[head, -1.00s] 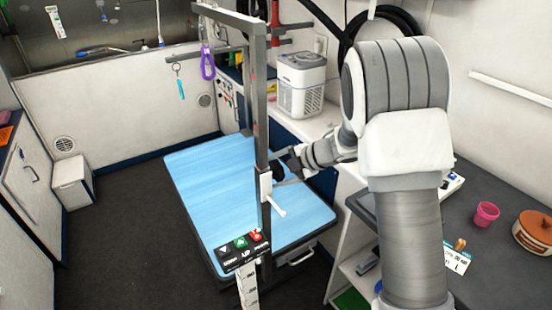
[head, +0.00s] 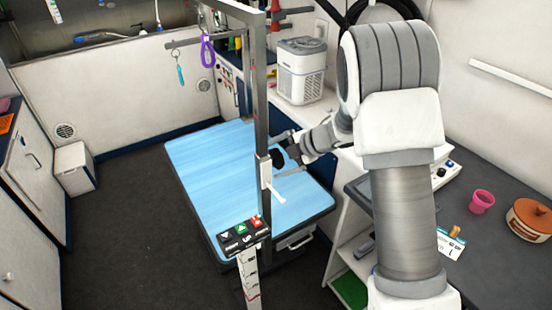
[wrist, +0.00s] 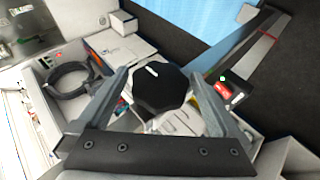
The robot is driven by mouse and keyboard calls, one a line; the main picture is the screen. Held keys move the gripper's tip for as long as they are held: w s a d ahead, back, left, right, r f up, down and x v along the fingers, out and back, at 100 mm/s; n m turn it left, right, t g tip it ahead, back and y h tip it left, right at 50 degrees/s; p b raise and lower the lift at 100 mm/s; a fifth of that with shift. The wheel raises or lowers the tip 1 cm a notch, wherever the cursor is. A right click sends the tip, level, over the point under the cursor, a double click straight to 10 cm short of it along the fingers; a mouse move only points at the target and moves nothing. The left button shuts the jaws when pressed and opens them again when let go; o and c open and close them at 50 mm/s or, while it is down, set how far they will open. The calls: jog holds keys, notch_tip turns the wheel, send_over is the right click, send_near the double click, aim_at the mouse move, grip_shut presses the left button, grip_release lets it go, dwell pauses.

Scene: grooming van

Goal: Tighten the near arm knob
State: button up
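The near arm knob is a black, many-sided knob with a white mark (wrist: 158,88). In the head view it shows as a dark shape (head: 278,161) on the grey upright post (head: 261,110) of the grooming arm. My gripper (head: 284,158) reaches it from the right. In the wrist view my gripper (wrist: 158,76) is open, with one finger on each side of the knob. A small gap shows at the left finger; the right finger is very close, and I cannot tell if it touches. A white clamp with a lever (head: 267,176) sits just below the knob on the post.
The blue grooming table (head: 210,180) lies behind the post. A control panel with buttons (head: 243,236) stands in front. A pink cup (head: 481,201) and a brown pot (head: 530,219) stand on the right counter.

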jog(key=shift+r, duration=0.1)
jog(key=v, duration=1.7)
jog(key=shift+s+d+p, duration=0.15)
jog(key=shift+p, duration=0.3)
